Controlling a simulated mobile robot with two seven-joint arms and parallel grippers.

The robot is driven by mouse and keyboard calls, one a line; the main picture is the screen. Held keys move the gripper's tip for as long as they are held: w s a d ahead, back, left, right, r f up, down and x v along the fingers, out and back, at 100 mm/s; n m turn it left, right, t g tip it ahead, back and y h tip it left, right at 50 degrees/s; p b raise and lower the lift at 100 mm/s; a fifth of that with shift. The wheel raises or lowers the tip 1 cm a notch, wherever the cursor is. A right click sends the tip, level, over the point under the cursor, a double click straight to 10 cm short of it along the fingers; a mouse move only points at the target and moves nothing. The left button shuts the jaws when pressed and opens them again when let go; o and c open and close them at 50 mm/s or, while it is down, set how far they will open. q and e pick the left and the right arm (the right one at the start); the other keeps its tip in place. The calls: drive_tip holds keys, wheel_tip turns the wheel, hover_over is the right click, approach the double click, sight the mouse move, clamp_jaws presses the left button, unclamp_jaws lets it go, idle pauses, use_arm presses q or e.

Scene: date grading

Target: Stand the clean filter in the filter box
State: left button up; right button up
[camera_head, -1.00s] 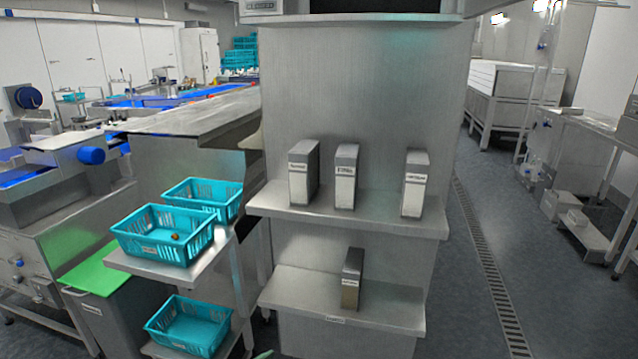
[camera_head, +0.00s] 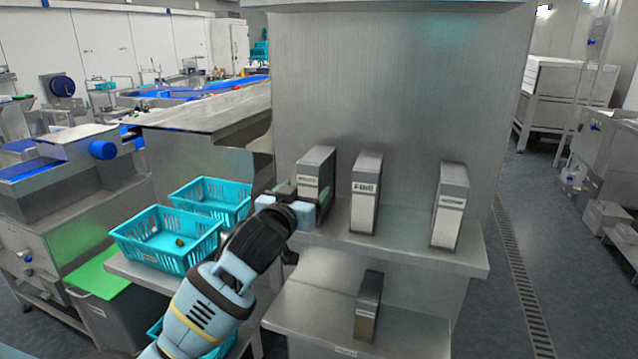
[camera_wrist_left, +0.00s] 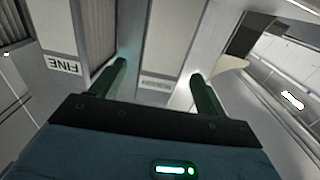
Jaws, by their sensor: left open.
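Three narrow grey boxes with white front labels stand upright on the upper steel shelf: a left one (camera_head: 316,172), a middle one (camera_head: 365,190) and a right one (camera_head: 450,205). The middle label reads FINE; it shows upside down in the left wrist view (camera_wrist_left: 64,65). A darker grey box with a yellowish front (camera_head: 368,305) stands on the lower shelf. I cannot tell which is the clean filter or the filter box. My left gripper (camera_head: 305,200) is open, its fingers on either side of the left box (camera_wrist_left: 158,60); contact is unclear. My right gripper is out of view.
Turquoise baskets (camera_head: 165,240) and (camera_head: 210,200) stand on a side stand left of the shelves, close to my left arm. The upper shelf (camera_head: 405,242) has free room between the middle and right boxes. The lower shelf (camera_head: 300,312) is mostly bare.

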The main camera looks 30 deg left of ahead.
use_arm(q)
drive_tip(key=shift+x, duration=0.85)
drive_tip(key=shift+w, duration=0.3)
drive_tip(key=x, duration=0.3)
drive_tip(key=shift+w+a+r, duration=0.1)
drive_tip(key=shift+w, duration=0.2)
drive_tip(key=shift+w+a, duration=0.15)
drive_tip(key=shift+w, duration=0.55)
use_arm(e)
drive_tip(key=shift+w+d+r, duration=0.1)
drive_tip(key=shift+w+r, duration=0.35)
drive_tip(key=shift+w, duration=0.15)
use_arm(q)
drive_tip(key=c, duration=1.3)
drive_tip(key=shift+o, duration=0.2)
